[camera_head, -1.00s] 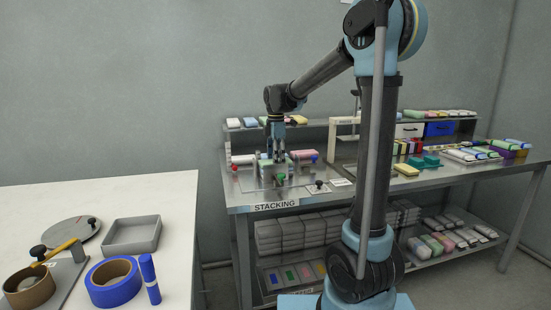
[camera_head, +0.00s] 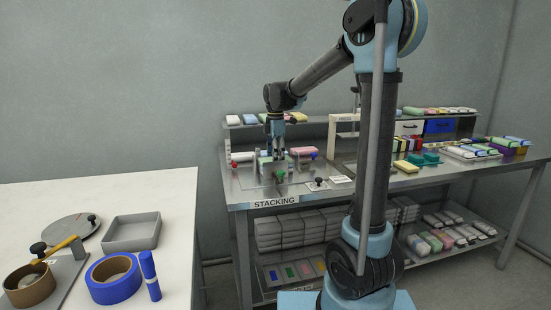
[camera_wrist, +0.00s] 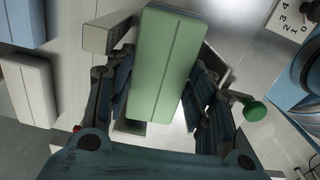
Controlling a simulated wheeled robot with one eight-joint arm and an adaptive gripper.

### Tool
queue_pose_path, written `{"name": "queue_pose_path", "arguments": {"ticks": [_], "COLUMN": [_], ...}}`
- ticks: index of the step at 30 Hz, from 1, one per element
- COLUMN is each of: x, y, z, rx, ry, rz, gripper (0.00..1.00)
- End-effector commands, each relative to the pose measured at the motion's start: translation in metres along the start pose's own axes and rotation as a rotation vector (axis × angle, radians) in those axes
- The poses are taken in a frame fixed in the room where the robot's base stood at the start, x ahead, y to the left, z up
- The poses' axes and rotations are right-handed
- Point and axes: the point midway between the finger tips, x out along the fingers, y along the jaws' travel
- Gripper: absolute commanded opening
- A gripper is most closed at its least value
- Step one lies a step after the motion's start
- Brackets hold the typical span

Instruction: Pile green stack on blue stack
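The green stack (camera_wrist: 160,60) is a long pale-green block with a seam along its top, seen from above in the wrist view. My gripper (camera_wrist: 160,95) has a finger on each side of it, and the pads appear to press on its long sides. In the head view my gripper (camera_head: 279,157) points down at the stacking station, mostly hiding the green stack. A blue knob (camera_head: 314,156) stands at the station's right beside a pink block (camera_head: 303,151). A green knob (camera_wrist: 255,110) is right of the green stack.
A white block (camera_head: 242,157) and a red knob (camera_head: 235,166) are at the station's left. A shelf (camera_head: 232,125) with packs runs behind. A white press frame (camera_head: 343,126) stands to the right. A white table (camera_head: 180,190) is at the left.

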Motion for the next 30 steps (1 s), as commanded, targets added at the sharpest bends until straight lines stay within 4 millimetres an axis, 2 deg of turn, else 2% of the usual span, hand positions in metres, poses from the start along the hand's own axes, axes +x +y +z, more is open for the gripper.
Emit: {"name": "queue_pose_path", "arguments": {"ticks": [1,3,17,22,30], "x": [0.000,0.000,-0.005,-0.026,-0.075], "y": [0.000,0.000,0.000,0.000,0.001], "z": [0.000,0.000,0.000,0.000,0.000], "rx": [0.000,0.000,0.000,-0.001,-0.001], "ry": [0.000,0.000,0.000,0.000,0.000], "rz": [0.000,0.000,-0.001,0.000,-0.001], "gripper": [0.61,0.73,0.73,0.73,0.73]}}
